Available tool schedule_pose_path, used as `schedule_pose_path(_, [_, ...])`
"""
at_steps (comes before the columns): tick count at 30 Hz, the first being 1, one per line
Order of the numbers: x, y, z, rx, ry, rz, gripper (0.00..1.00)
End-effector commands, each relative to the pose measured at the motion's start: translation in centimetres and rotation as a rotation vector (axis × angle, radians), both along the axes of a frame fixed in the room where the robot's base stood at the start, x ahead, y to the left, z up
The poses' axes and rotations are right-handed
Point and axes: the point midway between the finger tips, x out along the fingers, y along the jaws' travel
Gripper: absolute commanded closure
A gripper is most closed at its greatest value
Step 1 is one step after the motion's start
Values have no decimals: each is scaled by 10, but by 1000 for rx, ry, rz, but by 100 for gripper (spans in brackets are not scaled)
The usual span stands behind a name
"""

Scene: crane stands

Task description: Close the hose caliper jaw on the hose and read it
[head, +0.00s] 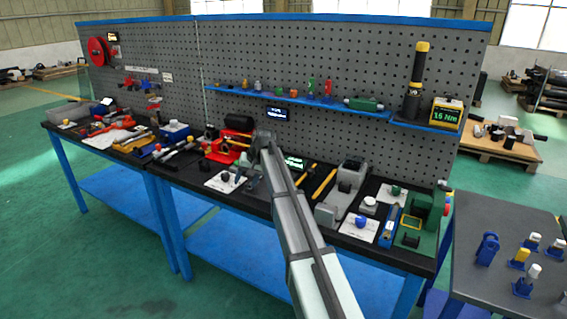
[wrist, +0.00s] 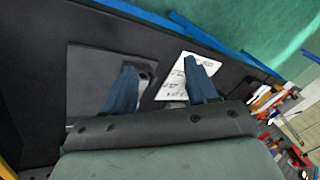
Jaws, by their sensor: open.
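My gripper (wrist: 162,76) is open in the wrist view, with its two blue fingers apart and nothing seen held between them. The fingers point down over the dark bench top, one in front of a dark grey flat plate (wrist: 92,82), the other in front of a white printed card (wrist: 177,82). In the head view my arm reaches to the middle of the bench, and its end hides part of what lies there. A small screen with green text (head: 294,162) stands just right of the arm. I cannot pick out the hose or the caliper jaw for certain.
A white card (head: 222,184) with small dark parts lies left of my arm. Red tooling (head: 228,146) stands behind it. Right of the arm are a grey block device (head: 352,174) and a green fixture (head: 418,218). A pegboard (head: 330,70) with a blue shelf closes the back.

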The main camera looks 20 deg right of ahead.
Motion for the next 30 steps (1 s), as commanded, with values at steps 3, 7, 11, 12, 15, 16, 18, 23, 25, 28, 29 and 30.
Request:
schedule_pose_path(3, [26,-65,50,-125,-71,27,42])
schedule_pose_path(7, [38,-121,92,-247,-116,55,42])
schedule_pose_path(11, [41,-156,118,-324,-136,73,42])
schedule_pose_path(12, [42,-162,123,-338,-139,76,42])
schedule_pose_path(15, [42,-170,126,-359,-142,82,42])
schedule_pose_path(16, [43,-171,126,-360,-142,83,42])
schedule_pose_path(18, [45,-171,121,-361,-142,83,42])
schedule_pose_path(23, [53,-170,100,-360,-142,83,42])
schedule_pose_path(25, [58,-170,89,-359,-142,82,42])
schedule_pose_path(28, [64,-170,72,-359,-142,82,42])
schedule_pose_path(29, [67,-170,67,-359,-142,82,42])
schedule_pose_path(30, [69,-170,61,-359,-143,82,42])
